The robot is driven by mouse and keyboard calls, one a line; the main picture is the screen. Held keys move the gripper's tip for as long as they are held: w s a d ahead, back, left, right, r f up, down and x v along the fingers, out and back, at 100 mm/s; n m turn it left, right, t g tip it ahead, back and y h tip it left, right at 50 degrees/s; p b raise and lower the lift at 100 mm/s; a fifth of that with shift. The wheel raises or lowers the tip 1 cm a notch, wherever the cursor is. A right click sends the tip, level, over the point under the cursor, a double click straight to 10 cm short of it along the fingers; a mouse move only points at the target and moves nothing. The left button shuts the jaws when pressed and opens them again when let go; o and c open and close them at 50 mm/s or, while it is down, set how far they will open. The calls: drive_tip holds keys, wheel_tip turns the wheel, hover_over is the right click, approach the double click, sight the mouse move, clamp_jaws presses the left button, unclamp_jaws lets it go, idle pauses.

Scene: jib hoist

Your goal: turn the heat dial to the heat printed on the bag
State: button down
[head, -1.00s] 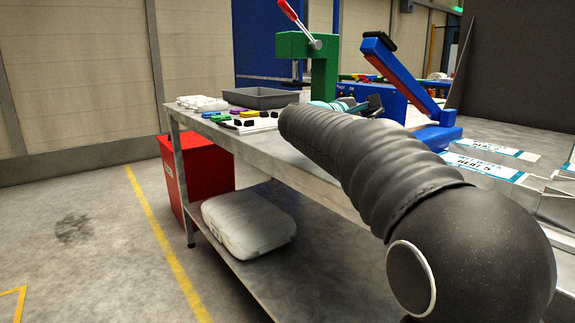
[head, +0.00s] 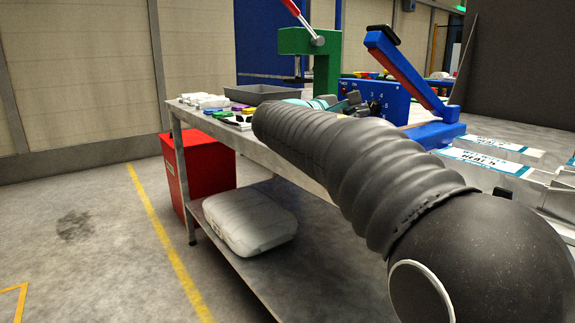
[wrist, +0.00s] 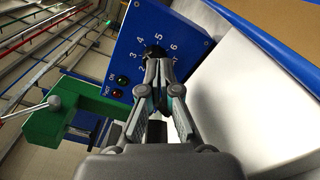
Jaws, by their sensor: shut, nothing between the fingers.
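The blue sealer box (head: 350,90) stands on the bench with its numbered panel showing. In the wrist view the panel (wrist: 190,35) carries a black heat dial (wrist: 154,53) ringed by white numbers. My gripper (wrist: 159,66) is shut and empty, its fingertips at the lower edge of the dial; I cannot tell whether they touch. The fingers cover part of the dial, and its pointer is not clear. White bags with teal print (head: 484,162) lie at the right in the head view. They have a heat line, but its number is too blurred to be sure of.
A blue lever arm (head: 405,70) rises beside the panel. A green press (head: 318,55) stands behind, and it also shows left in the wrist view (wrist: 62,120). A grey tray (head: 255,94) and small coloured pieces lie on the bench's left end.

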sight(382, 100)
drive_tip(key=shift+a+b, duration=0.15)
drive_tip(key=shift+b, duration=0.25)
drive_tip(key=shift+w+a+r+b, duration=0.1)
drive_tip(key=shift+a+b, duration=0.05)
drive_tip(key=shift+b, duration=0.45)
drive_tip(key=shift+a+r+b, duration=0.2)
drive_tip(key=shift+r+b, duration=0.1)
drive_tip(key=shift+b, duration=0.25)
drive_tip(key=shift+a+r+b, duration=0.15)
drive_tip(key=shift+r+b, duration=0.3)
drive_tip(key=shift+r, duration=0.05)
drive_tip(key=shift+w+r, duration=0.1)
drive_tip(key=shift+r, duration=0.05)
drive_tip(key=p+x, duration=0.1)
drive_tip(key=x, duration=0.4)
drive_tip(key=shift+d+r, duration=0.15)
drive_tip(key=shift+d, duration=0.15)
drive_tip(key=shift+w+d, duration=0.45)
drive_tip(key=shift+d, duration=0.05)
drive_tip(key=shift+f, duration=0.3)
